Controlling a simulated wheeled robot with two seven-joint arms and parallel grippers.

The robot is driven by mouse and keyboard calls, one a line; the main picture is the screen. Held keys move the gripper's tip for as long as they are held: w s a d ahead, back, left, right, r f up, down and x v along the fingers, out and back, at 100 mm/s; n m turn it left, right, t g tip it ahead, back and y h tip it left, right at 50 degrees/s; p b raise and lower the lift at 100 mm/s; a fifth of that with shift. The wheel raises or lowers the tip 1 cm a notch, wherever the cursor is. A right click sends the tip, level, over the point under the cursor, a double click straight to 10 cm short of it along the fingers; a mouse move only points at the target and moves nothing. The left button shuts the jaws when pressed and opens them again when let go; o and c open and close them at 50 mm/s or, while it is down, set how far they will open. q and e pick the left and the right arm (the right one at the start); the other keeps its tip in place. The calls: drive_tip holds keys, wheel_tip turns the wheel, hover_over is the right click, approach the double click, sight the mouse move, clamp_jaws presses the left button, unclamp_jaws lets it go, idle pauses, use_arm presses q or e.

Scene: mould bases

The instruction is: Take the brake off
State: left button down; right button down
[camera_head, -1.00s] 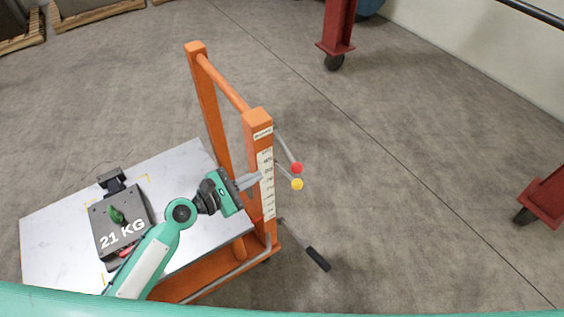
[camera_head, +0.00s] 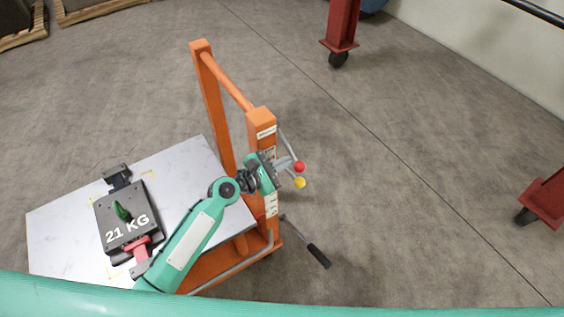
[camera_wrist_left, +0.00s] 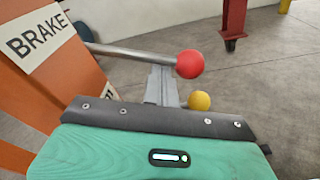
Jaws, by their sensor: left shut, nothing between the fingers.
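The orange lift cart (camera_head: 260,117) has two levers on its post, one with a red knob (camera_head: 299,167) and one with a yellow knob (camera_head: 300,183). In the left wrist view a BRAKE label (camera_wrist_left: 38,38) is on the orange post beside the grey rod of the red knob (camera_wrist_left: 190,64). The yellow knob (camera_wrist_left: 199,101) is lower. My left gripper (camera_head: 287,163) is shut and empty, its fingertips close to the red-knob rod; in the left wrist view they sit just below it. I cannot tell whether they touch. My right gripper is not in view.
The cart's pale platform (camera_head: 185,160) carries a dark 21 KG block (camera_head: 110,215). A black-gripped handle (camera_head: 318,256) sticks out low on the right. Red wheeled legs (camera_head: 342,28) stand beyond. The floor right of the cart is clear.

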sight(291, 150)
use_arm(q)
drive_tip(key=r+n+p, duration=0.2)
drive_tip(key=p, duration=0.2)
drive_tip(key=s+r+n+p, duration=0.1)
drive_tip(key=r+p, duration=0.1)
drive_tip(key=p, duration=0.3)
drive_tip(key=d+r+n+g+p, duration=0.1)
drive_tip(key=r+n+p, duration=0.1)
drive_tip(key=r+p, duration=0.1)
drive_tip(key=shift+s+r+n+h+p, duration=0.1)
drive_tip(key=shift+s+n+h+p, duration=0.15)
drive_tip(key=shift+p, duration=0.6)
drive_tip(key=shift+w+a+r+p, duration=0.1)
drive_tip(key=shift+w+r+p, duration=0.05)
drive_tip(key=shift+r+p, duration=0.5)
drive_tip(key=shift+w+a+r+p, duration=0.1)
drive_tip(key=shift+r+p, duration=0.35)
drive_tip(key=shift+p, duration=0.25)
